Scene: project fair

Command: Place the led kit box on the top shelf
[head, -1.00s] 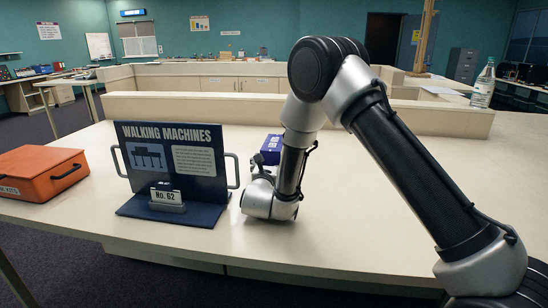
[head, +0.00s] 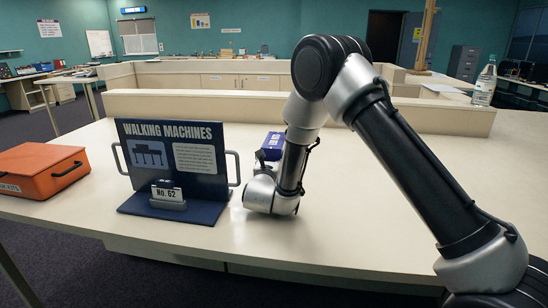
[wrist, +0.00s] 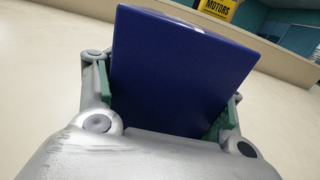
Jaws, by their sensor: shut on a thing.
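A dark blue box (wrist: 178,70), seemingly the led kit box, fills the middle of the wrist view, tilted in the picture. My gripper (wrist: 163,108) is shut on it, with a finger pad at each side. In the head view the box (head: 271,145) shows behind my wrist, just right of the sign, with a light marking I cannot read. My wrist hides its lower part, so I cannot tell if it touches the counter. I cannot make out a top shelf in either view.
A dark blue "Walking Machines" sign (head: 174,158) with side handles stands left of my wrist. An orange case (head: 40,170) lies at the far left. A low ledge (head: 230,107) runs along the counter's back, with a bottle (head: 485,84) at right. The counter (head: 350,230) right of my wrist is clear.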

